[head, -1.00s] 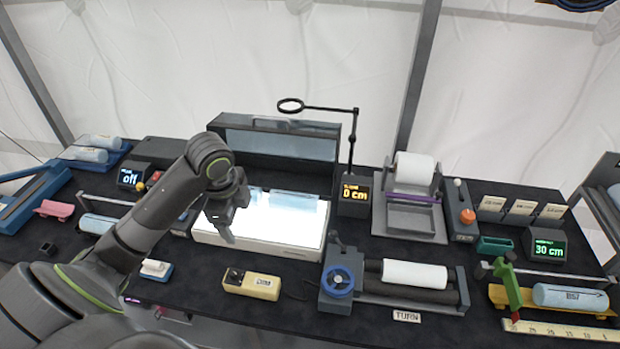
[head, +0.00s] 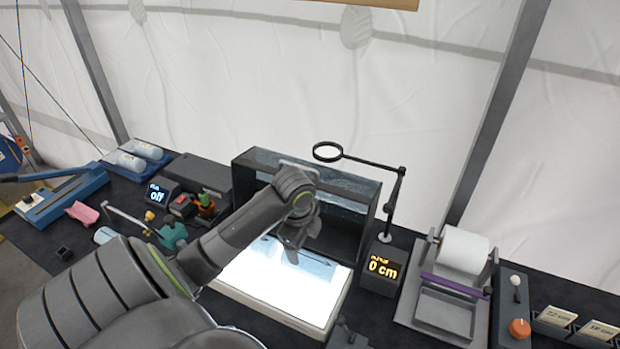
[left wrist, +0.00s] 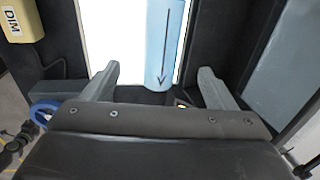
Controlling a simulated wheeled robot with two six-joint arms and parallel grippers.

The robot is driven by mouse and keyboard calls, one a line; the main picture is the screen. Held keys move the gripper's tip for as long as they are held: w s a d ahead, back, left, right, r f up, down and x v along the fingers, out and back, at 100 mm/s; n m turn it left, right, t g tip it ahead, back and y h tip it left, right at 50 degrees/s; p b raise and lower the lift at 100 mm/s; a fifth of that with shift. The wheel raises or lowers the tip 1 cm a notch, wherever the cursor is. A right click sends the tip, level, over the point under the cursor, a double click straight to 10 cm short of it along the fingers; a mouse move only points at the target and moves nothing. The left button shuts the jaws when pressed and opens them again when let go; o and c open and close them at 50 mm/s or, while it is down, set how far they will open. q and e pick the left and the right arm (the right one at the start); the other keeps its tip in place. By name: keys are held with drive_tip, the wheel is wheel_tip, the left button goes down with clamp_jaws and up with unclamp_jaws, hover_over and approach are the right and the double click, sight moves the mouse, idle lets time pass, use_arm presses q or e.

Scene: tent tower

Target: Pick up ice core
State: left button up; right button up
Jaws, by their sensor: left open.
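A pale blue ice core (left wrist: 166,42) with a black arrow along it lies on the bright light table in the left wrist view. In the head view the core (head: 321,262) lies across the back of the light table (head: 285,304), partly hidden by my left gripper (head: 291,254). In the left wrist view my left gripper (left wrist: 158,70) is open and empty, with one finger on each side of the core's near end. I cannot tell its exact height above the core. My right gripper is not in view.
An open dark box (head: 352,200) stands behind the light table. A magnifier on a stand (head: 394,205) and a "0 cm" display (head: 381,271) are at its right. A paper roll holder (head: 445,311) is farther right. Other cores lie in a blue tray (head: 117,170) at back left.

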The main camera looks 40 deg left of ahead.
sight(307, 258)
use_arm(q)
drive_tip(key=f, duration=0.2)
drive_tip(key=w+f+b, duration=0.1)
drive_tip(key=f, duration=0.2)
drive_tip(key=shift+w+a+f, duration=0.1)
drive_tip(key=shift+w, duration=0.1)
drive_tip(key=shift+f, duration=0.3)
drive_tip(key=shift+f+b, duration=0.25)
drive_tip(key=shift+b, duration=0.25)
drive_tip(key=f+b, duration=0.1)
drive_tip(key=b, duration=0.1)
drive_tip(key=f+b, duration=0.2)
drive_tip(key=shift+w+f+b, duration=0.2)
drive_tip(key=shift+f+b, duration=0.1)
drive_tip(key=shift+b, duration=0.05)
drive_tip(key=shift+w+a+f+b, duration=0.1)
drive_tip(key=shift+f+b, duration=0.4)
drive_tip(key=shift+b, duration=0.15)
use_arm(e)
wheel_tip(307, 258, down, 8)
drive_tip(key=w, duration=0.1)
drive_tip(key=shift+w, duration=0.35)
use_arm(q)
drive_tip(key=shift+r, duration=0.1)
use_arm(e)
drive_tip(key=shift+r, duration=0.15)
use_arm(q)
drive_tip(key=c, duration=1.3)
